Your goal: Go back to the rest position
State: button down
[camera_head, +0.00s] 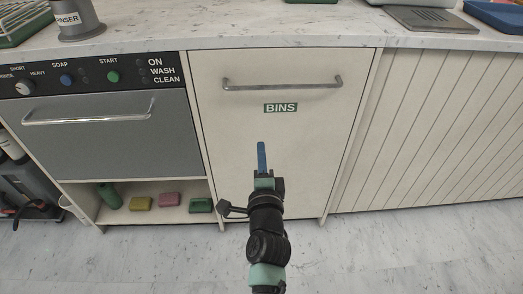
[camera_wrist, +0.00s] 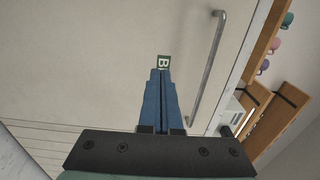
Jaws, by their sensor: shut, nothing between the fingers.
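My gripper (camera_head: 262,146) is in front of the white bins cabinet door (camera_head: 225,125), with its blue fingers below the green BINS label (camera_head: 280,107) in the head view. In the wrist view the blue fingers (camera_wrist: 161,72) lie side by side, shut and empty. Their tips overlap part of the BINS label (camera_wrist: 164,62) in that picture. The cabinet's metal bar handle (camera_head: 282,87) is above the gripper in the head view, and the handle also shows to the right of the fingers in the wrist view (camera_wrist: 207,70). The door looks closed. I cannot tell the exact gap to the door.
A dishwasher (camera_head: 110,135) with a bar handle stands at the left, above an open shelf with a green bottle (camera_head: 109,196) and several colored sponges. A marble counter (camera_head: 230,30) runs above, holding a grey rinser (camera_head: 77,20). Pale floor (camera_head: 400,245) is clear at the right.

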jog(key=s+a+r+n+t+y, duration=0.15)
jog(key=r+n, duration=0.35)
jog(key=r, duration=0.9)
jog(key=s+a+r+n+t, duration=0.1)
jog(key=s+r+n+t, duration=0.2)
jog(key=r, duration=1.1)
jog(key=s+r+n+t+h, duration=0.1)
jog(key=s+r+n+t, duration=0.1)
jog(key=s+r+n, duration=0.55)
jog(key=s+r+n+t+h, duration=0.1)
jog(key=s+r+n+t, duration=0.15)
jog(key=s+r, duration=0.9)
notch_tip(320, 180, up, 37)
jog(key=w+p, duration=0.2)
jog(key=p, duration=3.2)
jog(key=shift+r+p, duration=0.15)
jog(key=shift+p, duration=0.2)
jog(key=shift+a+y, duration=0.1)
jog(key=shift+y, duration=0.15)
